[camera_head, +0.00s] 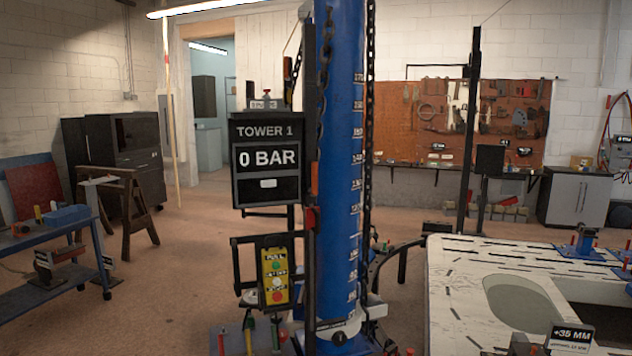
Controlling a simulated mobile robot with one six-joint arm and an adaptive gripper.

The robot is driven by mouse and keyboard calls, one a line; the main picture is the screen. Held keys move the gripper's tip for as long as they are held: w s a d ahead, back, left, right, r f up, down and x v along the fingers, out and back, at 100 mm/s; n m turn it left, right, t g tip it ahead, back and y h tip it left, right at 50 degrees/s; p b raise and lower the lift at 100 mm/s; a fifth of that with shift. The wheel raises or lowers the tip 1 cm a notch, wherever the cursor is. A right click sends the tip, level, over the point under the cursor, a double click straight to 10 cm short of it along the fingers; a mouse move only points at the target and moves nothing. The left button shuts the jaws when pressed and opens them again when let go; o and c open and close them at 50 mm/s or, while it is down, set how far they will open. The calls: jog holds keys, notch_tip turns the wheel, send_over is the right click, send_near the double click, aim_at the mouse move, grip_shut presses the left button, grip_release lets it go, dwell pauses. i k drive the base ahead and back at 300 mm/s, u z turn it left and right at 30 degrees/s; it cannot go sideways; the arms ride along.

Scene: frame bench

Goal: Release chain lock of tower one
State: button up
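Tower one is a blue upright column (338,190) with a white number scale, just right of the picture's middle. A dark chain (325,60) hangs down its upper left front, and another chain (369,110) runs along its right side. A small red part (312,218) sits at the column's left edge; I cannot tell whether it is the chain lock. A black display (267,160) left of the column reads "TOWER 1" and "0 BAR". Below it hangs a yellow control box (275,277) with coloured buttons. My gripper is not in view.
A pale slotted bench (460,290) with openings and a "+35 MM" sign (570,338) stands at the right. A blue cart (50,240) and a brown trestle (125,200) stand at the left. Floor (180,270) between cart and tower is mostly clear.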

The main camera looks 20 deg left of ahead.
aim_at(313, 191)
jog(key=z, duration=0.15)
jog(key=k, duration=0.55)
jog(key=u, duration=2)
jog(key=i, duration=1.1)
